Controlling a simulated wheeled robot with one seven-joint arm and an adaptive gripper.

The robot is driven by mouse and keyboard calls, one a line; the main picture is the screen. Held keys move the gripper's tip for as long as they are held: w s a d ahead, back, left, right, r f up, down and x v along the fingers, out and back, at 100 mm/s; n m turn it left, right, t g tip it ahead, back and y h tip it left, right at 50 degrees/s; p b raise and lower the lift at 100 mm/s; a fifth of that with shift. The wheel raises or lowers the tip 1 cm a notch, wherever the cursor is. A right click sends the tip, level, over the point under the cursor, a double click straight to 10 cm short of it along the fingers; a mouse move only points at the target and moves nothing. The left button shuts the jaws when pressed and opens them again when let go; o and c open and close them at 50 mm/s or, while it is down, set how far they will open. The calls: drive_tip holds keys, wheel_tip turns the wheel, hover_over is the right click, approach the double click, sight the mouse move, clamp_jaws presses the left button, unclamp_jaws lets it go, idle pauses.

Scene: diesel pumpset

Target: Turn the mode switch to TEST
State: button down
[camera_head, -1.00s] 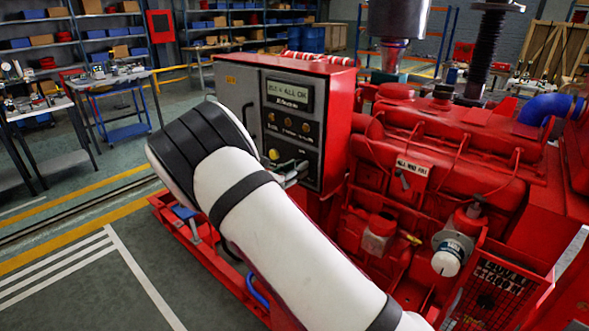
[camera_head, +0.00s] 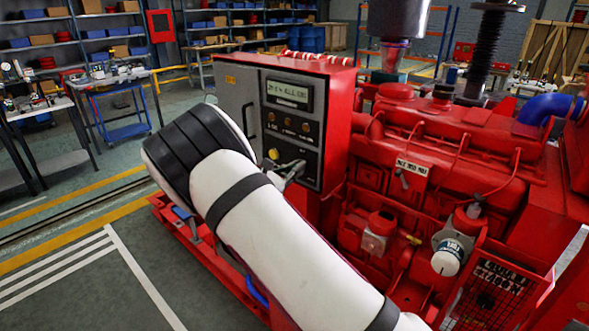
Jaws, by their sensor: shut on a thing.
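The black control panel (camera_head: 306,147) is on the front of the red and grey cabinet, with a lit display (camera_head: 290,93) whose text ends in something like "ALL OK". A row of small knobs (camera_head: 288,124) and a yellow button (camera_head: 273,154) sit below the display. My gripper (camera_head: 292,169) is at the lower part of the panel, just right of and below the yellow button. It is shut on what seems to be the mode switch, which its fingers hide. My white arm covers the area below, so the switch's pointer position cannot be read.
The red diesel engine (camera_head: 430,150) stands right of the cabinet, with a white and blue filter (camera_head: 448,257) low on it. The grey cabinet door (camera_head: 238,98) is left of the panel. Workbenches and shelves stand at the back left. The floor at left is clear.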

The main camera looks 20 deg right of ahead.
drive_tip(key=shift+s+f+m+p, duration=0.1)
drive_tip(key=shift+m+p, duration=0.65)
drive_tip(key=shift+m, duration=3.1)
drive_tip(key=shift+s+f+m+p, duration=0.1)
drive_tip(key=shift+m+p, duration=0.6)
drive_tip(key=shift+m, duration=3.15)
drive_tip(key=shift+w, duration=0.1)
drive_tip(key=c, duration=1.7)
unclamp_jaws()
drive_tip(key=v, duration=1.2)
